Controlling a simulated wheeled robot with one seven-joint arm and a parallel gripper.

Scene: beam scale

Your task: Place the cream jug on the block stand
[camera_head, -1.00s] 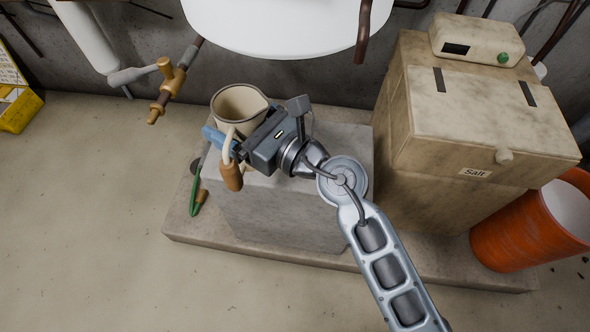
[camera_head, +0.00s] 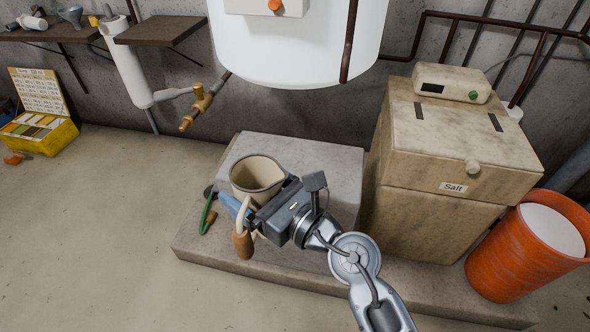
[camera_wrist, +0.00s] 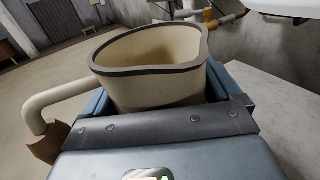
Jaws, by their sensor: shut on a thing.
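The cream jug (camera_head: 256,172), with a dark rim, a cream handle and a brown grip, is in my gripper (camera_head: 262,203). In the wrist view the jug (camera_wrist: 150,75) stands roughly upright between the blue fingers, with its handle out to the left. The grey concrete block stand (camera_head: 325,165) is behind and right of the jug in the head view. The jug and my gripper cover its front left part. The jug's base is hidden, so I cannot tell whether it touches the block.
A low slab (camera_head: 195,248) lies under the block, with a green-handled tool (camera_head: 208,213) at its left. A white tank (camera_head: 295,45) hangs close above the back. A salt cabinet (camera_head: 455,150) and an orange bucket (camera_head: 525,250) stand right. A brass valve (camera_head: 200,100) juts out behind left.

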